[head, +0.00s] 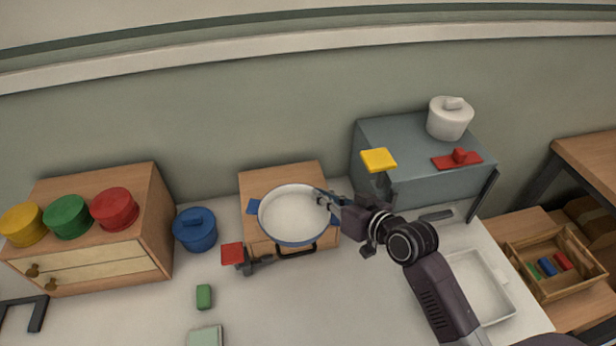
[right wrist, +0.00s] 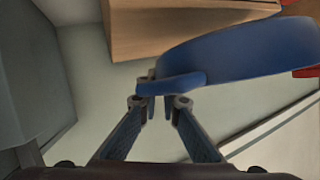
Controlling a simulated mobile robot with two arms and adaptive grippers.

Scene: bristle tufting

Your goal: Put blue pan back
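The blue pan (head: 293,214) has a white inside, a blue rim and blue side handles. In the head view it is over the small wooden block (head: 270,181), overlapping its front edge; I cannot tell if it touches it. My right gripper (head: 324,198) is at the pan's right handle. In the right wrist view the blue pan (right wrist: 245,55) spans the upper right, and its handle crosses the fingertips of my right gripper (right wrist: 158,108). The fingers look closed on the handle, which partly hides the tips. My left gripper is not in view.
A grey cabinet (head: 390,133) bears a white pot (head: 449,119). A red square (head: 232,253) is close at front left, a yellow square (head: 378,160) near my arm.

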